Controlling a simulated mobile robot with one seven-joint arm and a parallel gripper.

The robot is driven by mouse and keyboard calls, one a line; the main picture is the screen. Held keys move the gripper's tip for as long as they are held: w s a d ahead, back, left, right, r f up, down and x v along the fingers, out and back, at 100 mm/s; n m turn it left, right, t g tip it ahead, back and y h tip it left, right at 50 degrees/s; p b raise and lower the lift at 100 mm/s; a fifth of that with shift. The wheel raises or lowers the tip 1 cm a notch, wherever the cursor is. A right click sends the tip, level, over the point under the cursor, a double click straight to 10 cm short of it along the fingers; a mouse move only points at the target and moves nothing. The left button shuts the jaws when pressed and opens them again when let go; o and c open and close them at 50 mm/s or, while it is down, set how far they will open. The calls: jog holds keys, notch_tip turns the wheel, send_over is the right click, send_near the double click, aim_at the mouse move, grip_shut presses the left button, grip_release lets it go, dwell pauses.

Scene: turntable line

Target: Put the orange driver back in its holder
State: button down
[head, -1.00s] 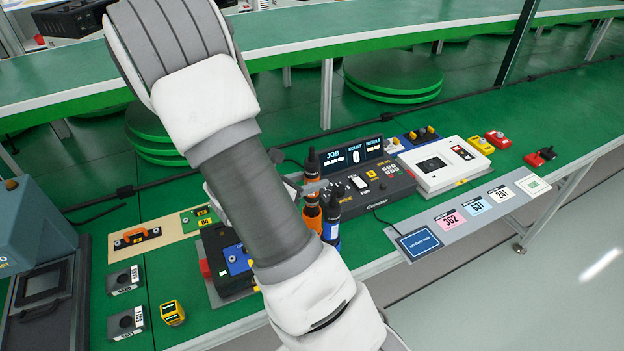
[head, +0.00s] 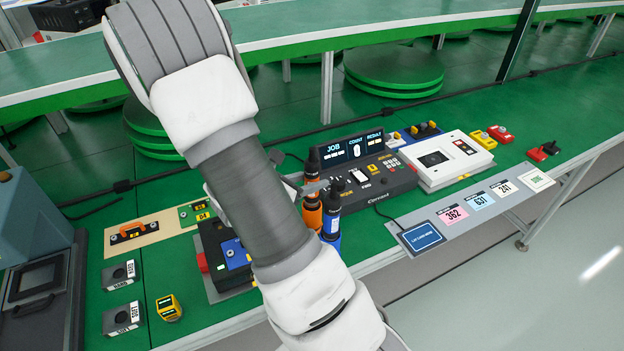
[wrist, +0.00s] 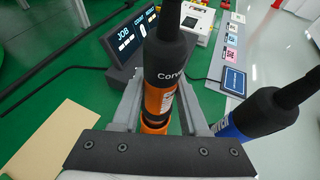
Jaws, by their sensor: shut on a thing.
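The orange driver (head: 312,205), with a black upper part, stands upright at the counter's front edge, partly behind my forearm in the head view. In the wrist view, the orange driver (wrist: 166,72) stands between the two grey fingers of my gripper (wrist: 160,112), which is shut on it. An orange ring, the holder (wrist: 153,126), shows right below the driver's orange body. I cannot tell how deep the driver sits in it. The blue driver (wrist: 262,112) stands close on the right, tilted in the wrist view; it also shows in the head view (head: 331,222).
Behind the drivers is a black control unit (head: 376,183) with a display. A white box (head: 446,160) stands to its right. A grey strip with cards (head: 468,214) runs along the front edge. A beige board (head: 150,236) lies at left. Bare green counter lies between these.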

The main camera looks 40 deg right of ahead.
jog(key=shift+f+b, duration=0.8)
jog(key=shift+f, duration=0.15)
jog(key=shift+c, duration=1.7)
grip_release()
jog(key=shift+r, duration=0.1)
jog(key=p+v, duration=0.2)
jog(key=v, duration=1.5)
jog(key=shift+a, duration=0.2)
jog(key=shift+r, duration=0.1)
jog(key=s+a+r+m+t+y+p, duration=0.1)
jog(key=s+a+r+m+t+y, duration=0.1)
jog(key=s+r+m+y, duration=0.4)
jog(key=s+a+r+m+t+y+p, duration=0.1)
jog(key=s+a+r+m+y, duration=0.4)
jog(key=r+m, duration=0.7)
jog(key=shift+s+a+m+t+y+p, duration=0.35)
jog(key=shift+m+y+p, duration=0.4)
jog(key=shift+y, duration=0.45)
